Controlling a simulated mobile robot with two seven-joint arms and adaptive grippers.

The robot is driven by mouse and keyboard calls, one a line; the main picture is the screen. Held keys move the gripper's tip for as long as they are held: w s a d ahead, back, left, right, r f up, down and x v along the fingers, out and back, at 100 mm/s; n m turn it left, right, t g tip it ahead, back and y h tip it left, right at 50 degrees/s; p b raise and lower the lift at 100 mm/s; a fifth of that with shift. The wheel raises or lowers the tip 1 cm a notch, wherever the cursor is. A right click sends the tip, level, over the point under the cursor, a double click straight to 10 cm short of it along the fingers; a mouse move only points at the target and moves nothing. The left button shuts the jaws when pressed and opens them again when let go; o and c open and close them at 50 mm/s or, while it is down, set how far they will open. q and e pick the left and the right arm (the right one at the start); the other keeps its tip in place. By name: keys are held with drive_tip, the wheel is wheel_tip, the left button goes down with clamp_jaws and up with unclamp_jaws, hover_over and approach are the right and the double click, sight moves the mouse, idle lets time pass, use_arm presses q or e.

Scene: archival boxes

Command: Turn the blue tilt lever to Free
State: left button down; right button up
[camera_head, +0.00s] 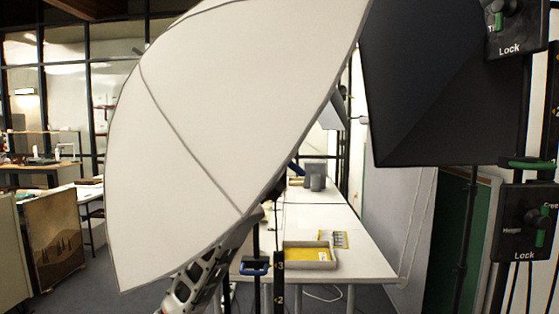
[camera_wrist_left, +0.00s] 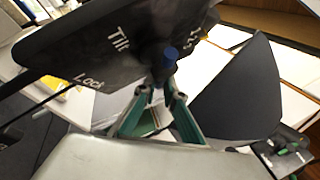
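A dark panel (camera_wrist_left: 95,45) with "Tilt" and "Lock" lettering fills the upper left of the left wrist view. The blue tilt lever (camera_wrist_left: 170,53) stands out from it; its end faces the camera. My left gripper (camera_wrist_left: 162,94) has its two green fingers apart, tips close below the lever around a dark part of the panel's hub. Whether they touch it is unclear. In the head view the white softbox hides this gripper and the lever; only my left arm shows below it. My right gripper is in neither view.
The large white softbox (camera_head: 225,110) blocks the middle of the head view. A black softbox (camera_head: 430,80) and panels with green levers, an upper one (camera_head: 515,45) and a lower one (camera_head: 510,225), stand right. A white table (camera_head: 350,235) holds a tray (camera_head: 310,264).

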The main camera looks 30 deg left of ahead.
use_arm(q)
drive_tip(key=n+t+y+b, duration=0.2)
drive_tip(key=n+b, duration=0.1)
drive_tip(key=shift+w+r, duration=0.15)
drive_tip(key=shift+r, duration=0.2)
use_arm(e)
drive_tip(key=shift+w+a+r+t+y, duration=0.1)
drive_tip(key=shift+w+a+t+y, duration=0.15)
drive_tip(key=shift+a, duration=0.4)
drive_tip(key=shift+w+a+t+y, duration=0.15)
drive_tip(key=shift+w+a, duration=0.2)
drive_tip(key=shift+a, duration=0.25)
use_arm(q)
drive_tip(key=c, duration=2.4)
unclamp_jaws()
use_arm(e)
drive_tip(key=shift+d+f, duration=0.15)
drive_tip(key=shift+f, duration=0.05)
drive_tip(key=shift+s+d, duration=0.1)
use_arm(q)
drive_tip(key=v, duration=1.2)
drive_tip(key=shift+d, duration=0.15)
